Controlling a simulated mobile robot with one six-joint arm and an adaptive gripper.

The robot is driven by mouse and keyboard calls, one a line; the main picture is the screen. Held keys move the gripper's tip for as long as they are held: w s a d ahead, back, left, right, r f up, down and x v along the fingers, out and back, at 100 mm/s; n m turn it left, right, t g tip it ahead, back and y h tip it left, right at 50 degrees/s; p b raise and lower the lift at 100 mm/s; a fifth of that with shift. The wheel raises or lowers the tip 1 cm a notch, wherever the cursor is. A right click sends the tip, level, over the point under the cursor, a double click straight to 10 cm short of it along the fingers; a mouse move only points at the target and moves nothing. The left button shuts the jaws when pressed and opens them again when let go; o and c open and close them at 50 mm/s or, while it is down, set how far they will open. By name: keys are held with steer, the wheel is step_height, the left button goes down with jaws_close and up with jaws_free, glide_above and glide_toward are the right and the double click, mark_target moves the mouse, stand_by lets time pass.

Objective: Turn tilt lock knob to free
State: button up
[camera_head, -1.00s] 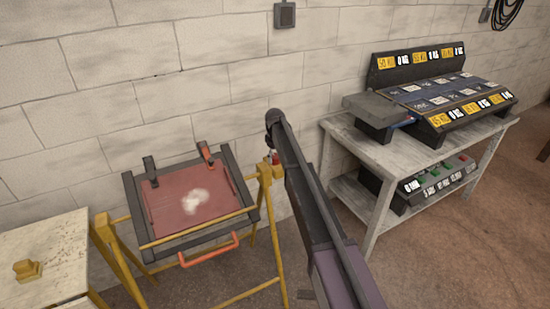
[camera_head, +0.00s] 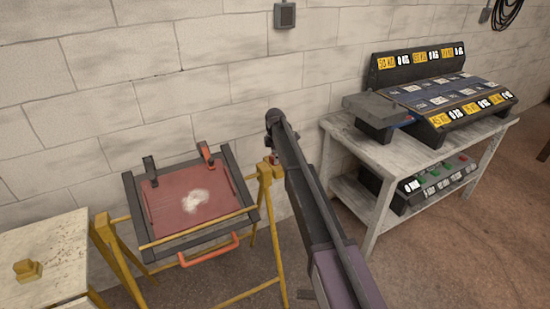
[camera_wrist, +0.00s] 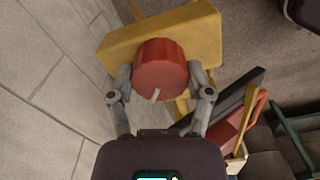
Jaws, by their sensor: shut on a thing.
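The tilt lock knob (camera_wrist: 161,62) is a round red knob with a small white pointer mark on its lower rim in the wrist view. It sits at a yellow stand bracket (camera_wrist: 204,30). My gripper (camera_wrist: 160,82) is shut on the knob, one grey finger on each side. In the head view, my arm hides most of the knob and gripper. The tilting frame (camera_head: 252,199) is dark with a reddish panel (camera_head: 165,208) and a red handle (camera_head: 208,250). It rests tilted between yellow trestle legs (camera_head: 265,200).
A block wall (camera_head: 190,80) stands close behind the frame. A grey bench (camera_head: 345,135) with labelled racks (camera_head: 415,62) is on the right. Open floor (camera_head: 470,240) lies at the lower right.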

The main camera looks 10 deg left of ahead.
steer(key=n, duration=0.6)
stand_by(0.4)
steer(key=o, duration=1.1)
steer(key=shift+o, duration=0.2)
steer(key=shift+m, duration=0.4)
